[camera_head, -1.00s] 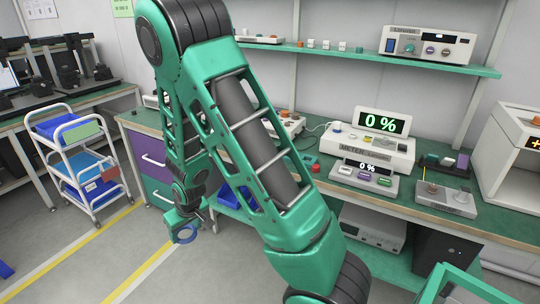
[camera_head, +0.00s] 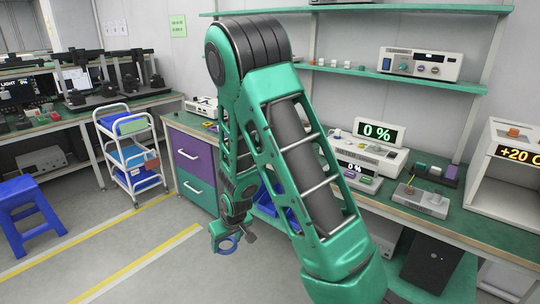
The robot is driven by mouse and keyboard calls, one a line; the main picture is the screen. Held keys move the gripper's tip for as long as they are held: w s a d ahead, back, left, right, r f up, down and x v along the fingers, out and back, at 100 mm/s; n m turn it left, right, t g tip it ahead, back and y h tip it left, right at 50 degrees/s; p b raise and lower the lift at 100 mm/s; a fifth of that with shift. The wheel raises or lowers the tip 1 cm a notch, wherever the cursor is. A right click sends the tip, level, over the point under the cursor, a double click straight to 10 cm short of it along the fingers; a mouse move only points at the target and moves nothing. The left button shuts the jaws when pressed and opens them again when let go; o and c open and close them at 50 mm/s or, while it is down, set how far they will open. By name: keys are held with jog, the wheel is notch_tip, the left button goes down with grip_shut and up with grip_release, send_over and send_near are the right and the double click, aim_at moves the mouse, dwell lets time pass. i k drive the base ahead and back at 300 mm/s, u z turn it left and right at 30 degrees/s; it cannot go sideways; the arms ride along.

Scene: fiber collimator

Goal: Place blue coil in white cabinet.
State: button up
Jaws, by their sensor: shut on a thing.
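My gripper (camera_head: 217,235) hangs low at the end of my folded arm, left of centre. It is shut on the blue coil (camera_head: 229,249), a small ring that shows just below the jaws, above the grey floor. The jaws are small in this view and partly merge with the wrist. A white cabinet (camera_head: 515,208) with an open front and a "+20 C" display stands on the right end of the workbench. It is far to the right of my gripper and is cut off by the picture's edge.
The green-topped workbench (camera_head: 455,219) holds a meter and small devices. Purple and green drawers (camera_head: 194,157) stand behind my gripper. A white cart (camera_head: 117,178) and a blue stool (camera_head: 24,207) stand left. The floor with yellow lines is open at lower left.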

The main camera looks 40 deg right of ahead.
aim_at(518, 205)
jog(key=z, duration=0.25)
jog(key=k, duration=0.1)
jog(key=z, duration=0.55)
jog(key=i, duration=0.9)
jog(key=u, duration=0.05)
